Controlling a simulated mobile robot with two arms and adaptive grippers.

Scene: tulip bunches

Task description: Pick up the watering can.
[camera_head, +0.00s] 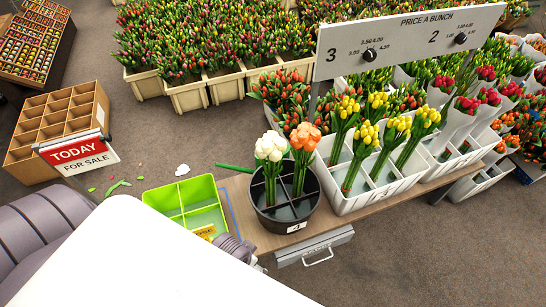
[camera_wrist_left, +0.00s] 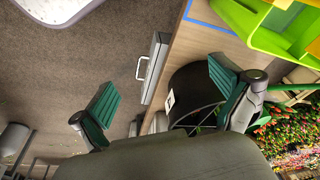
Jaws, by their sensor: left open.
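I cannot make out a whole watering can in either view. A straight dark green bar (camera_head: 234,168) sticks out to the left behind the black round bucket (camera_head: 285,222); I cannot tell whether it is part of the can. My left gripper (camera_wrist_left: 162,80) is open and empty in the left wrist view, its green-padded fingers wide apart. The bucket (camera_wrist_left: 186,84) shows behind its right finger. In the head view my white arm hides most of this gripper. My right gripper is not in view.
A lime green divided crate (camera_head: 185,205) stands left of the bucket on the wooden bench (camera_head: 240,190). White divided crates (camera_head: 345,203) with tulips stand right. The price sign (camera_head: 410,40) rises above them. A metal drawer (camera_head: 315,246) juts from the bench front. Floor in front is clear.

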